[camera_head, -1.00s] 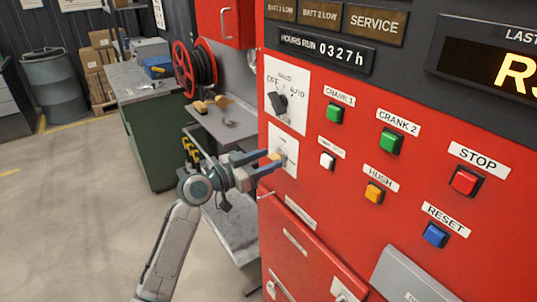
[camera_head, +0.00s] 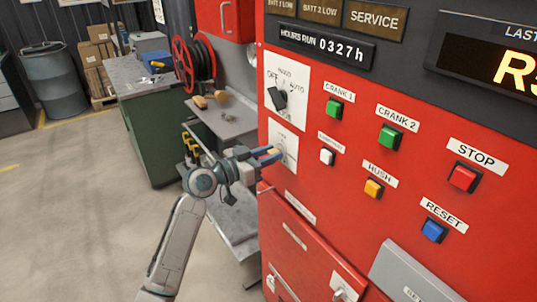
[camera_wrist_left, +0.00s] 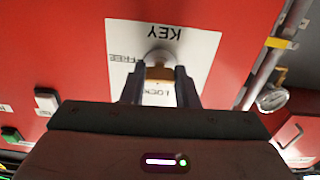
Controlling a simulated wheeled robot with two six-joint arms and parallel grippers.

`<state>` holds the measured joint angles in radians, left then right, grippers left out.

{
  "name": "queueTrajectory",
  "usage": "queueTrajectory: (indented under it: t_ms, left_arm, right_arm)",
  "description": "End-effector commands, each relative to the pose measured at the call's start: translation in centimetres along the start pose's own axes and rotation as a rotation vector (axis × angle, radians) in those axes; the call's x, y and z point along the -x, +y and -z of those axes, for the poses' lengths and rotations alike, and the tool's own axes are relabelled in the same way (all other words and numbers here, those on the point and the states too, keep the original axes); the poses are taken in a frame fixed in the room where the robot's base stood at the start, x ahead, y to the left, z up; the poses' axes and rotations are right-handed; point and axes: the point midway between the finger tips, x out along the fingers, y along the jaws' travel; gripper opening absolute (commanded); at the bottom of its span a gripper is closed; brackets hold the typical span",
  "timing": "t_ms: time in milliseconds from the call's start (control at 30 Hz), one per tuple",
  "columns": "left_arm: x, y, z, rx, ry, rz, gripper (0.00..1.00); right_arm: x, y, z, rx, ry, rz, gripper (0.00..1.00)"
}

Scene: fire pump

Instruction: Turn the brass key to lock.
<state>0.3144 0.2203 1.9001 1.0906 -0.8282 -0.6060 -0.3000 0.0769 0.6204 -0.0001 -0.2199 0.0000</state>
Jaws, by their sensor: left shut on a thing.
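The brass key (camera_wrist_left: 160,74) shows in the left wrist view, standing in a round metal lock (camera_wrist_left: 160,57) on a white plate (camera_wrist_left: 200,48) marked KEY, FREE and LOCK. My left gripper (camera_wrist_left: 160,88) is shut on the key, with one finger on each side of it. In the head view my left gripper (camera_head: 272,154) reaches in from the left to the white key plate (camera_head: 284,136) on the red panel. The fingers hide most of the key there. My right gripper is in neither view.
Above the key plate is a black selector knob (camera_head: 280,97). Right of it are a white button (camera_head: 327,157), green buttons, an orange button (camera_head: 373,188) and others. A grey shelf (camera_head: 226,120) stands left of the panel.

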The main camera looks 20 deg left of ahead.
Motion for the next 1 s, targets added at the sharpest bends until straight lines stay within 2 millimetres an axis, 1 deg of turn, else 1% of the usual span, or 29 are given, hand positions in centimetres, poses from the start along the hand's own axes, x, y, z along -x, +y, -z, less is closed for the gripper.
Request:
queueTrajectory:
  t_ms: [267,567,1000]
  left_arm:
    - [0.0,0.0,0.0,0.154,-0.001,0.0,0.04]
    - [0.0,0.0,0.1,0.431,-0.002,0.001,0.04]
    - [0.0,0.0,0.2,0.851,-0.002,0.001,0.04]
  right_arm:
    - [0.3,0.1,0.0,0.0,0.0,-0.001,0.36]
    - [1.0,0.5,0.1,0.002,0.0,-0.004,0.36]
    - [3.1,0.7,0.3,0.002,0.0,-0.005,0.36]
